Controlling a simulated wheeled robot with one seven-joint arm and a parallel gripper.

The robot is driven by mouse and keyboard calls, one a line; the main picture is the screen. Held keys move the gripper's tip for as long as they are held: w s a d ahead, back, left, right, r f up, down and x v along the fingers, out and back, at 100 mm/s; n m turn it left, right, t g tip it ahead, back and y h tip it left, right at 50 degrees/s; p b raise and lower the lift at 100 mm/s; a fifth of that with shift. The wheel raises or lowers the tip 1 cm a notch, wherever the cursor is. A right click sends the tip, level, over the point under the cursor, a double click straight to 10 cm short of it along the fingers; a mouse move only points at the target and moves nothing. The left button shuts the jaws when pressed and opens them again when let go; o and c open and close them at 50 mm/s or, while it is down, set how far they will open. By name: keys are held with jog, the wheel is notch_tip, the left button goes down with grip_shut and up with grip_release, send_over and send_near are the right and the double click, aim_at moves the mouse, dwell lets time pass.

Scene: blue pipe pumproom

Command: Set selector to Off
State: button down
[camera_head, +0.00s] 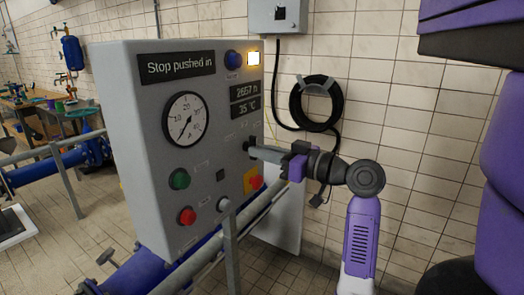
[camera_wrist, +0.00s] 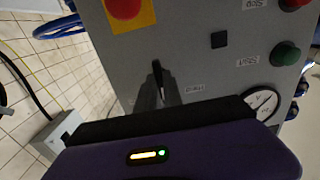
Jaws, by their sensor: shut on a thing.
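The selector (camera_wrist: 157,68) is a small black knob on the front of the grey control panel (camera_head: 115,150). In the wrist view its dark handle shows at the tips of my grey fingers, pointing away from my gripper. My gripper (camera_head: 254,151) reaches the panel from the right, below the two small displays, and is shut on the selector. In the wrist view my gripper (camera_wrist: 164,82) covers part of the knob. The small labels around the selector are too blurred to read.
A red mushroom button (camera_head: 254,181) on a yellow plate sits just below my fingers. Green (camera_head: 179,179) and red (camera_head: 187,216) buttons are to the left. A sign (camera_head: 178,67) reads "Stop pushed in". A pipe (camera_head: 220,238) runs under the panel.

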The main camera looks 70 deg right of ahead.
jog(key=c, duration=1.5)
grip_release()
jog(key=shift+s, duration=0.1)
jog(key=b+v, duration=0.1)
jog(key=v, duration=0.6)
jog(key=shift+s, duration=0.3)
